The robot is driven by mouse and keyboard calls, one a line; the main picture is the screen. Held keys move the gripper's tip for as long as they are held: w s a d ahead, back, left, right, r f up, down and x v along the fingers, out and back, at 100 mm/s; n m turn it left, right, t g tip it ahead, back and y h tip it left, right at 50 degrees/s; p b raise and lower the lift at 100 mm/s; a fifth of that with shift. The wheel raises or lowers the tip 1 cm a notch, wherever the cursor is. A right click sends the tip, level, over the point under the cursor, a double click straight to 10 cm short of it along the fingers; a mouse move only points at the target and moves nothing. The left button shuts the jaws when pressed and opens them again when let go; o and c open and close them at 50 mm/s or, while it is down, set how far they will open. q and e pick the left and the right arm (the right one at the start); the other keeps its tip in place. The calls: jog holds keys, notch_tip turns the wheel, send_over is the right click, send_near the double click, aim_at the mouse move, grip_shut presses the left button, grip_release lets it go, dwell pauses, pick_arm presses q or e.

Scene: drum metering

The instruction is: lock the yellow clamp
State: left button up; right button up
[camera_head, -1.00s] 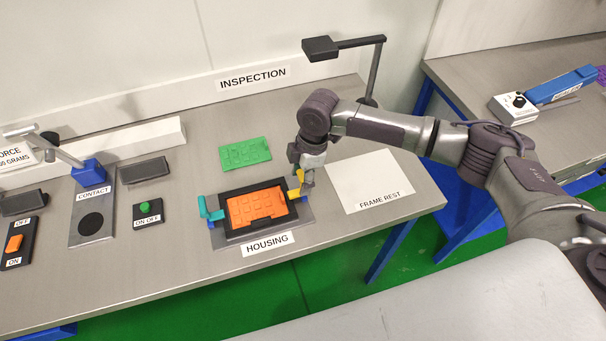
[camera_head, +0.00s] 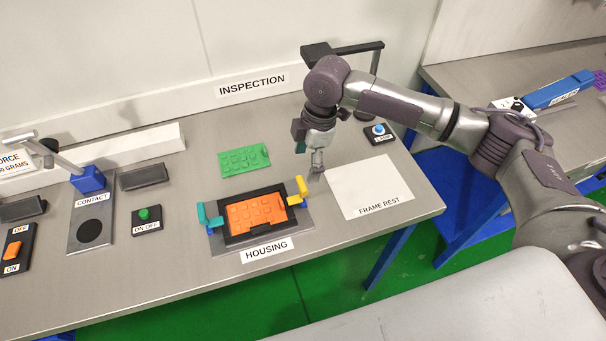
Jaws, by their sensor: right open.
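The yellow clamp (camera_head: 302,187) stands at the right edge of the housing fixture (camera_head: 233,242). Its upper part sticks up and a lower yellow bar reaches left towards the black frame. Whether it is locked I cannot tell. An orange plate (camera_head: 257,212) lies inside the black frame (camera_head: 228,238). A teal clamp (camera_head: 203,215) stands at the left side, also with a part sticking up. My right gripper (camera_head: 317,174) is open and empty, pointing down just behind and right of the yellow clamp, apart from it. My left gripper is out of view.
A green plate (camera_head: 244,159) lies behind the fixture. The white frame rest (camera_head: 370,186) is to the right, with a blue button box (camera_head: 379,133) behind it. The on/off button (camera_head: 145,217) and contact station (camera_head: 91,228) stand to the left.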

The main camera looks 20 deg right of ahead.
jog(key=r, duration=0.3)
jog(key=shift+d+r, duration=0.25)
